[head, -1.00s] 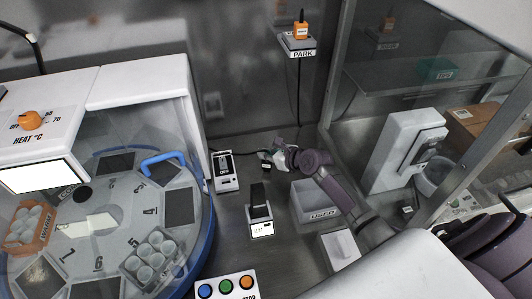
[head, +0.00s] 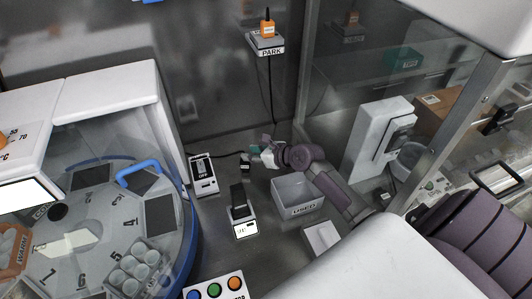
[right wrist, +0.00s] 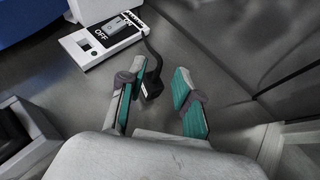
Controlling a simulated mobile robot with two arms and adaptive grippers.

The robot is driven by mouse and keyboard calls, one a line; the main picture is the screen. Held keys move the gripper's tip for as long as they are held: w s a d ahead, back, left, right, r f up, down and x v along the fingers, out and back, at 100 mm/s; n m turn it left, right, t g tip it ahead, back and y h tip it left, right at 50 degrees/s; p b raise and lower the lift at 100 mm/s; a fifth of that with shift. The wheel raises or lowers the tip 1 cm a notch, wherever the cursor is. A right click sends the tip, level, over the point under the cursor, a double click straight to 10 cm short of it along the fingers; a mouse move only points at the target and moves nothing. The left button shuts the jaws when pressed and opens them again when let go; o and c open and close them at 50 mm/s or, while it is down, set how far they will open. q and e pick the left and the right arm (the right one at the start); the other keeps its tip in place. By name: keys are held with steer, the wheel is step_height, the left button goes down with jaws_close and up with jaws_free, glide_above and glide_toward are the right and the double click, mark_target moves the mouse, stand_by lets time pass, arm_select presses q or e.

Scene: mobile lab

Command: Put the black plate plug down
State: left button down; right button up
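The black plate plug (head: 245,163) is at the end of a dark cable, beside the small white switch box marked OFF (head: 203,174). In the right wrist view the plug (right wrist: 152,86) appears to rest on the grey bench, between and just beyond my fingertips, closer to the left finger. Contact with that finger is hard to judge. My right gripper (head: 259,152) is open; its two green-padded fingers (right wrist: 157,92) stand well apart with nothing clamped between them. My left gripper is not in view.
A grey bin marked USED (head: 298,206) stands below my right forearm. A small white device with a dark upright part (head: 243,222) is left of it. A blue-rimmed round machine (head: 190,235) fills the left. A PARK shelf (head: 266,46) with an orange item is on the back wall.

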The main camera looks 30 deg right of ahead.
steer(key=v, duration=0.7)
steer(key=shift+s, duration=0.25)
steer(key=shift+r, duration=0.1)
